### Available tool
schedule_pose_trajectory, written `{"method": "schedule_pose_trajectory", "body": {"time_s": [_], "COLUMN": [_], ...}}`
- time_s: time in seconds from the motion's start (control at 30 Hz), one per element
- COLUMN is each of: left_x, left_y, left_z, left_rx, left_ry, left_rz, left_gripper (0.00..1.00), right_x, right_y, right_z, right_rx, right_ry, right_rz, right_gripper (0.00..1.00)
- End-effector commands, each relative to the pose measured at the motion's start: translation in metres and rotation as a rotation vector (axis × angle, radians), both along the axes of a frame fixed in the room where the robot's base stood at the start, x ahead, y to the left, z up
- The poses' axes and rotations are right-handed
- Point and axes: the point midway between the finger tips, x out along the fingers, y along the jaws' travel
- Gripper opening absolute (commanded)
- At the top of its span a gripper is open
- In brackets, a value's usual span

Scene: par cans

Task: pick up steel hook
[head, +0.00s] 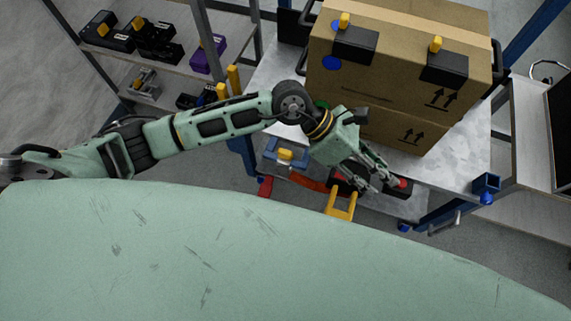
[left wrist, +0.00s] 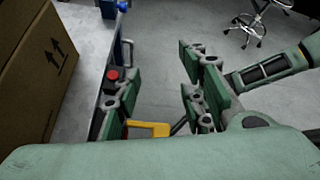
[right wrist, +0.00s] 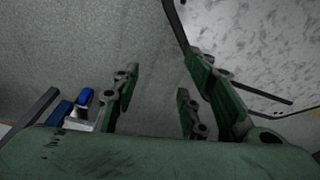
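I cannot pick out a steel hook for certain in any view. A grey metal piece (head: 143,84) lies on the shelf at the upper left of the head view and is too small to identify. My left gripper (head: 378,184) is over the near side of the cart, in front of the cardboard boxes. Its fingers stand apart in the left wrist view (left wrist: 158,95), with nothing held between them. My right gripper (right wrist: 160,92) is open and empty, with grey floor beyond it. It is not in the head view.
A yellow handle (head: 341,204) and a black item with a red part (head: 401,184) are close to my left fingers. A shelf rack (head: 185,60) with tools stands at upper left.

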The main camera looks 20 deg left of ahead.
Motion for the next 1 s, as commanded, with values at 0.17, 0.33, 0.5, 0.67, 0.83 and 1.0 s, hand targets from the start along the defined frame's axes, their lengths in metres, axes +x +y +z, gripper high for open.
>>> {"method": "schedule_pose_trajectory", "body": {"time_s": [0.17,0.33,0.5,0.67,0.83,1.0], "left_x": [0.041,0.068,0.073,0.073,0.073,0.074], "left_y": [0.126,0.208,0.227,0.226,0.225,0.225], "left_z": [-0.084,-0.097,-0.106,-0.124,-0.146,-0.170], "left_rx": [0.586,0.895,0.968,0.964,0.962,0.960], "left_ry": [-0.176,-0.219,-0.219,-0.220,-0.217,-0.220], "left_rz": [-0.181,-0.240,-0.251,-0.252,-0.251,-0.250], "left_gripper": [0.38,0.38,0.38,0.38,0.38,0.38], "right_x": [-0.048,-0.072,-0.078,-0.078,-0.078,-0.078], "right_y": [-0.009,-0.014,-0.015,-0.015,-0.015,-0.015], "right_z": [-0.030,-0.040,-0.041,-0.039,-0.033,-0.032], "right_rx": [-0.005,-0.007,-0.007,-0.007,-0.007,-0.008], "right_ry": [0.030,0.040,0.042,0.042,0.043,0.042], "right_rz": [0.006,0.010,0.011,0.011,0.011,0.010], "right_gripper": [0.40,0.40,0.40,0.40,0.40,0.40]}}
